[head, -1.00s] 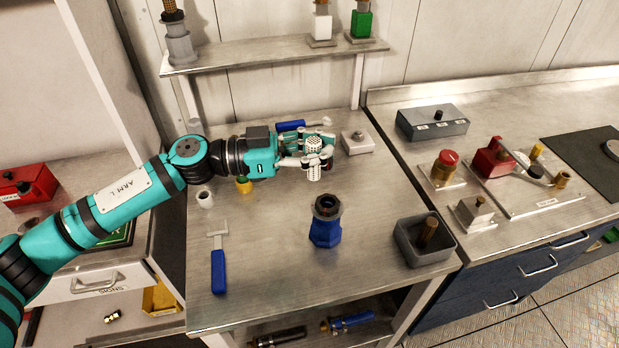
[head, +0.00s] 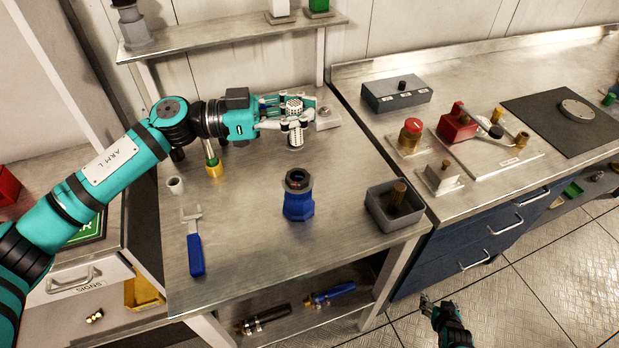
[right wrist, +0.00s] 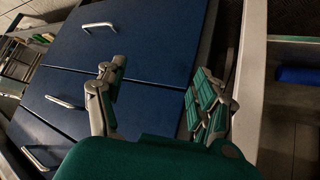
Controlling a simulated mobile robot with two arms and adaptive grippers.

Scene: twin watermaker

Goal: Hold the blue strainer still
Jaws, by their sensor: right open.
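The blue strainer (head: 298,206) stands upright on the workbench, its dark collar open at the top. My left gripper (head: 294,122) is behind it, above the bench and apart from it. Its fingers are around a white perforated cylinder (head: 294,105) and appear shut on it. My right gripper (head: 428,304) is low at the lower right of the head view, beyond the bench's front edge and far from the strainer. It is open and empty in the right wrist view (right wrist: 155,95), facing blue drawers.
A grey bin (head: 378,214) with a brown cylinder stands right of the strainer. A blue-handled wrench (head: 195,252) lies to its left, near a white cup (head: 176,185) and a yellow-based piece (head: 213,170). Blue drawers (head: 470,235) flank the bench. Bench around the strainer is clear.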

